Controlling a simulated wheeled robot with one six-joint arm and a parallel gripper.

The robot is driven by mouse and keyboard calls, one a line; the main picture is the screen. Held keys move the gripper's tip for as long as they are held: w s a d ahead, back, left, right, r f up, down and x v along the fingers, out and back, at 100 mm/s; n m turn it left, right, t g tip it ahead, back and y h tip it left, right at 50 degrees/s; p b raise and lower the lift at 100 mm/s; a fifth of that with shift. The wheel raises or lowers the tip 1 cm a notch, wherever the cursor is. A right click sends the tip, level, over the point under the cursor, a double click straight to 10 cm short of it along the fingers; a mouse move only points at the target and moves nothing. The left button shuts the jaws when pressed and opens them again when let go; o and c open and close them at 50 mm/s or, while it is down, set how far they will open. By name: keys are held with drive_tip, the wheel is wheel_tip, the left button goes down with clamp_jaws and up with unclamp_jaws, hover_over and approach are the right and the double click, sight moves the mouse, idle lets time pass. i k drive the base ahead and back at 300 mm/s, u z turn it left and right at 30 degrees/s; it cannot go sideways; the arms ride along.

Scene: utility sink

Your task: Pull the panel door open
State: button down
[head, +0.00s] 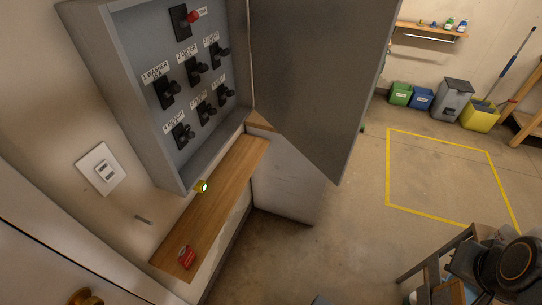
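The panel door (318,75) is a large dark grey sheet. It stands swung wide open to the right of the grey wall panel box (95,75), along the box's right edge. The box's inside is exposed, with several labelled black rotary switches and a red knob (193,16) at the top. No handle shows on the visible face of the door. My gripper cannot be made out in the head view.
A wooden ledge (222,195) below the box holds a red item (186,257) and a green-lit yellow item (202,187). Dark equipment (515,265) crowds the lower right. Bins (453,98) stand at the back. The yellow-outlined floor (440,178) is clear.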

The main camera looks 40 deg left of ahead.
sight(317, 65)
drive_tip(key=u, duration=0.95)
drive_tip(key=k, duration=0.4)
drive_tip(key=u, duration=0.5)
drive_tip(key=i, duration=0.45)
drive_tip(key=u, duration=0.05)
